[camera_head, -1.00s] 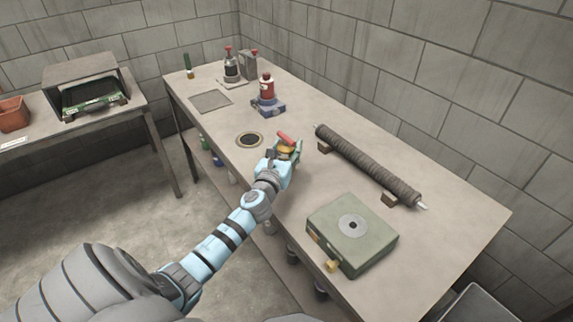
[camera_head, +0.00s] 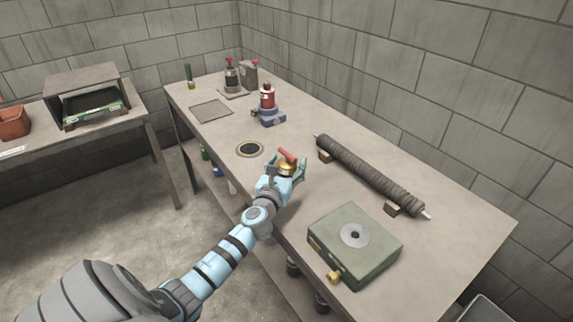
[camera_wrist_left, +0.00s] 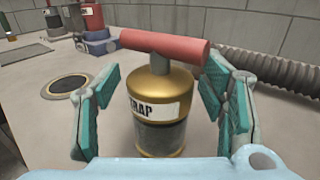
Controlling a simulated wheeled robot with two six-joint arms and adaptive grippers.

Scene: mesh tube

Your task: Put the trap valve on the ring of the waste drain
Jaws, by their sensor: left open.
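The trap valve (camera_head: 288,166) has a brass and dark body, a label ending in "RAP" and a red crossbar handle. It appears upright over the bench, and the left wrist view shows it close up (camera_wrist_left: 160,100). My left gripper (camera_head: 286,172) is open around it; in that view its teal-padded fingers (camera_wrist_left: 162,105) stand on both sides with gaps to the body. The valve's base is partly hidden, so its contact with the bench is unclear. The waste drain's brass ring (camera_head: 250,156) surrounds a dark hole in the bench, beyond and left of the valve.
A ribbed hose (camera_head: 370,175) lies on supports to the right. A green box (camera_head: 330,240) with a grey disc is nearer. Bare bench lies between valve and drain.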

